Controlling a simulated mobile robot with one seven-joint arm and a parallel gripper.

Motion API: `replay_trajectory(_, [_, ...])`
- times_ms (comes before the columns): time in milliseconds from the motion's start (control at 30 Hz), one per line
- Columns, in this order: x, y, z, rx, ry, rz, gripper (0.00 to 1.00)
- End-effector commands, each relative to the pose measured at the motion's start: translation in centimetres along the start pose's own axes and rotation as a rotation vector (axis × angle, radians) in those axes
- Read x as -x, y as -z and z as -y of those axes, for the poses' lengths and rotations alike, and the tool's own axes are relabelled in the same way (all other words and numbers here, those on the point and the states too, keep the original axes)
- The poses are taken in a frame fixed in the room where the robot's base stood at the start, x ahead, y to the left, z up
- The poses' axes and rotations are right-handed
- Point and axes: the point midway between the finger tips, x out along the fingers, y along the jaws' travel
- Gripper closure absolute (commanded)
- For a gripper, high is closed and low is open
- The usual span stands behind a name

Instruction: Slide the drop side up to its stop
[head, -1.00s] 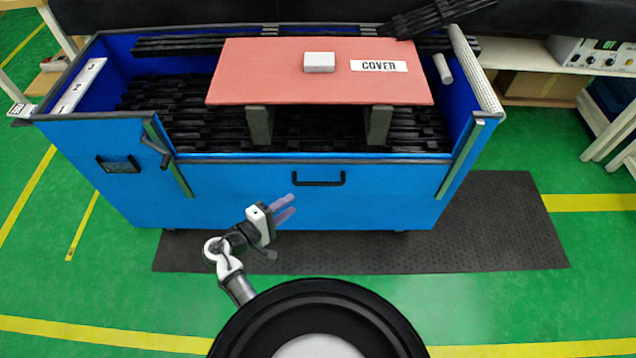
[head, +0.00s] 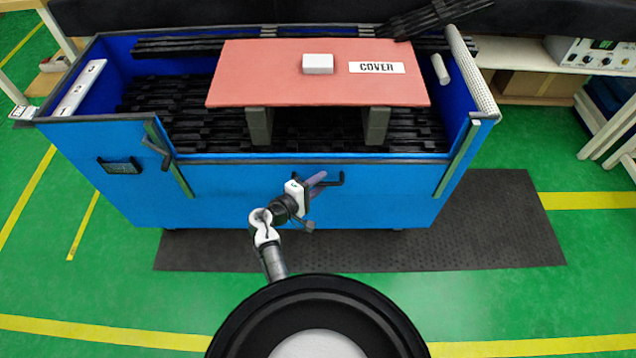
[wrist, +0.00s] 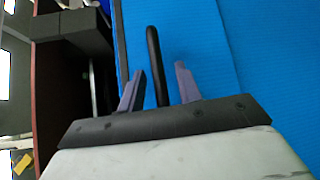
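The drop side (head: 240,190) is the blue front panel of the large blue bin, with a black bar handle (head: 334,181) near its upper middle. Its top edge sits lower than the bin's end walls, between two pale upright guides. My gripper (head: 318,182) is at the handle in the head view and partly covers it. In the wrist view my gripper (wrist: 158,88) is open, with one purple-grey finger on each side of the black handle (wrist: 153,60). A gap shows between the handle and the right finger; contact on the left is unclear.
A red cover board (head: 320,88) with a white block (head: 318,63) lies across grey supports in the bin, above black trim clips. A latch lever (head: 158,148) sits by the left guide. A dark mat (head: 490,220) lies on the floor in front.

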Motion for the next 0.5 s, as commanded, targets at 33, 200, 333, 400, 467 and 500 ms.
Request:
replay_trajectory(33, [0.01, 0.00, 0.00, 0.000, 0.000, 0.000, 0.66])
replay_trajectory(200, [0.03, 0.00, 0.00, 0.000, 0.000, 0.000, 0.84])
replay_trajectory(333, [0.04, 0.00, 0.00, 0.000, 0.000, 0.000, 1.00])
replay_trajectory(400, [0.04, 0.00, 0.00, 0.000, 0.000, 0.000, 1.00])
replay_trajectory(467, [0.04, 0.00, 0.00, 0.000, 0.000, 0.000, 1.00])
replay_trajectory(500, [0.04, 0.00, 0.00, 0.000, 0.000, 0.000, 1.00])
